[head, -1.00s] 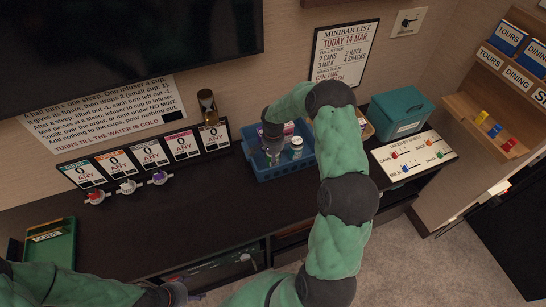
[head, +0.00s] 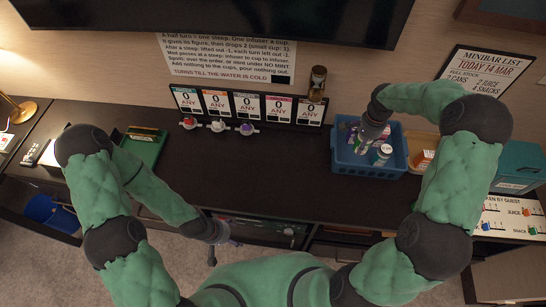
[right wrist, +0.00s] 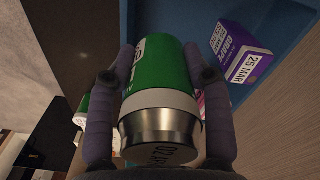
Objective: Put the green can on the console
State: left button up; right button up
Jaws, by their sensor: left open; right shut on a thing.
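The green can (right wrist: 160,70) with a silver end fills the right wrist view, between the two fingers of my right gripper (right wrist: 158,85). My right gripper (head: 366,138) is shut on this can at the left part of the blue basket (head: 350,170), which stands on the dark console (head: 285,170). In the head view the can is partly hidden by the gripper. Another can (head: 383,153) with a pale top stands in the basket to its right. My left gripper (head: 215,250) is open and empty in front of the console's front edge, low in the head view.
A purple juice box (right wrist: 240,50) lies in the basket. An orange-marked box (head: 425,158) and a teal box (head: 517,168) are to the right. A green tray (head: 147,148) is at the left. A counter rack (head: 250,104) and hourglass (head: 317,85) stand at the back. The console's middle is clear.

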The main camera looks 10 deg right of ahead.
jog(key=s+a+r, duration=0.1)
jog(key=s+a, duration=0.6)
jog(key=s, duration=0.5)
jog(key=s+a+r, duration=0.1)
jog(key=s+a, duration=0.6)
jog(key=s, duration=0.5)
jog(key=shift+s+n, duration=0.25)
jog(key=shift+n, duration=0.05)
jog(key=b, duration=0.4)
send_over(356, 202)
jog(key=f, duration=0.9)
jog(key=shift+s+a+f, duration=0.15)
jog(key=shift+a+f, duration=0.15)
jog(key=shift+d+f, duration=0.15)
jog(key=shift+f+b, duration=0.6)
jog(key=shift+f, duration=1)
